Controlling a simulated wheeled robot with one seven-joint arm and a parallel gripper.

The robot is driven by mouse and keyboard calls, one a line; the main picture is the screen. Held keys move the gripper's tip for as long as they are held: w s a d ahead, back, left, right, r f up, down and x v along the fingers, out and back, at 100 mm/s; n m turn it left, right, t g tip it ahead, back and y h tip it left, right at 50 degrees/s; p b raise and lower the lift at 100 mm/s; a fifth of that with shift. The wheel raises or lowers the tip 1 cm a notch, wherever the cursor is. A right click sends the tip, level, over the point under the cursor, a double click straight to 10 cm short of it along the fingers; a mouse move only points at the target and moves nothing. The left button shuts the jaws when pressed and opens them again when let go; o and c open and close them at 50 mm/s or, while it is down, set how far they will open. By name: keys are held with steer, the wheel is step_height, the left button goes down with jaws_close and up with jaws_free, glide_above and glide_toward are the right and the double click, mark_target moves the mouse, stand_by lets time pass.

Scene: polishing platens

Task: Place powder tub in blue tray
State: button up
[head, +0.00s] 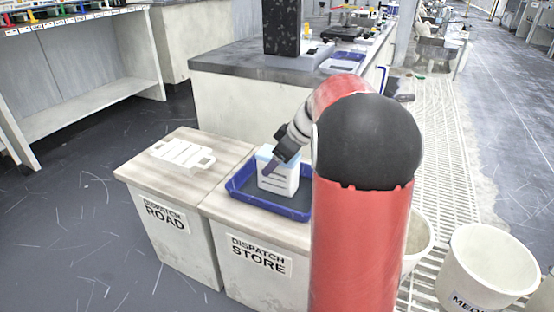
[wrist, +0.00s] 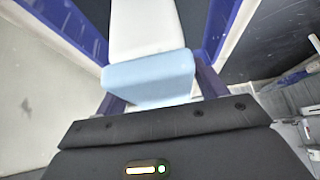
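The powder tub (head: 278,180) is a white box-shaped tub with a light blue lid and dark lines on its side. It is upright within the blue tray (head: 244,197) on the "Dispatch Store" stand; I cannot tell whether its base touches the tray floor. My gripper (head: 272,166) is at the tub's upper part. In the wrist view the tub's blue lid (wrist: 150,78) lies between the two fingers, which appear closed on its sides. Blue tray walls (wrist: 228,35) show on both sides of the tub there.
A white slotted piece with handles (head: 183,154) lies on the "Dispatch Road" stand (head: 140,172) at the left. A grey-topped bench (head: 240,60) with another blue-rimmed tray (head: 343,63) stands behind. White bins (head: 480,265) stand at the right.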

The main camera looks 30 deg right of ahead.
steer(key=shift+o, duration=0.3)
steer(key=shift+r, duration=0.1)
steer(key=shift+d+r, duration=0.1)
steer(key=shift+r, duration=0.1)
steer(key=p+v, duration=0.1)
steer(key=v, duration=1.1)
steer(key=s+a+m+h, duration=0.2)
steer(key=s+a+m, duration=0.1)
steer(key=s+a, duration=0.8)
steer(key=s+a+f+m+h, duration=0.2)
steer(key=s+a+f+m, duration=0.2)
steer(key=s+a+f, duration=0.3)
steer(key=s+a, duration=0.1)
steer(key=s, duration=0.2)
steer(key=shift+s+m, duration=0.3)
steer(key=shift+s, duration=0.1)
steer(key=shift+a+f, duration=0.1)
steer(key=shift+f, duration=0.05)
